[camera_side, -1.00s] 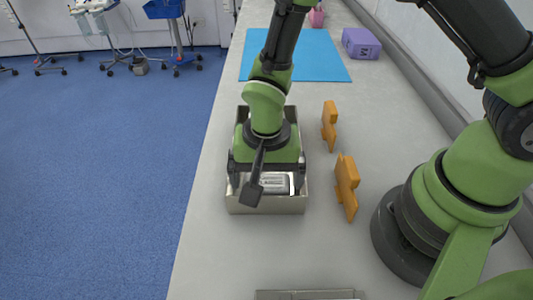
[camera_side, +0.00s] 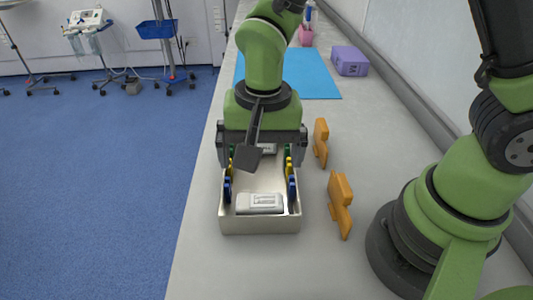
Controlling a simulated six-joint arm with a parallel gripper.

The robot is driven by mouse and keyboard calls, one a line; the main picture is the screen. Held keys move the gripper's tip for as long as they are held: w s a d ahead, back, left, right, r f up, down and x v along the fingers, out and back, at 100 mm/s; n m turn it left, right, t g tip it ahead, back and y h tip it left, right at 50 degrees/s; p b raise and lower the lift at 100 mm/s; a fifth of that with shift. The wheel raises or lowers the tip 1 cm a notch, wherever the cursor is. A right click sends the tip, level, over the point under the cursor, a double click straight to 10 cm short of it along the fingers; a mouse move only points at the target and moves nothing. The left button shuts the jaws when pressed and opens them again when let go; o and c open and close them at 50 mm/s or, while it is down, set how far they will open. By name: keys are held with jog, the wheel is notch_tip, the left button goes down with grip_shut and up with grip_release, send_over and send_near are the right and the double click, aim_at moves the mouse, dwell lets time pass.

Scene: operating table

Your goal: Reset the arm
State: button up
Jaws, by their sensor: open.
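My gripper (camera_side: 262,150) is open and empty above the back half of a metal tray (camera_side: 260,226) on the table. Its two fingers hang apart at the left and right sides of the tray. A pale box-shaped item (camera_side: 260,203) lies in the front of the tray. A similar item (camera_side: 267,148) shows partly behind it, mostly hidden by my gripper. Green, yellow and blue pieces line the left wall (camera_side: 228,188) and the right wall (camera_side: 291,188) of the tray.
Two orange holders (camera_side: 340,203) (camera_side: 320,142) stand right of the tray. A blue mat (camera_side: 312,72) lies behind it, with a purple box (camera_side: 350,60) and a pink cup (camera_side: 306,36) at the back. The table (camera_side: 215,265) is clear in front. Its left edge drops to the floor.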

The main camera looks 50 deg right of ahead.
jog(key=s+d+r+n+t, duration=0.1)
jog(key=s+d+r+t, duration=0.1)
jog(key=r, duration=0.3)
jog(key=s+d+r+n+t+y, duration=0.1)
jog(key=s+d+r+n+t, duration=0.1)
jog(key=s+d+r, duration=0.2)
jog(key=s+d+r+n+t, duration=0.1)
jog(key=s+d+r+t, duration=0.1)
jog(key=s+r, duration=0.3)
notch_tip(320, 180, up, 3)
jog(key=shift+d+r+n+t+y, duration=0.2)
jog(key=shift+d+n+t+y, duration=0.2)
jog(key=shift+d, duration=0.4)
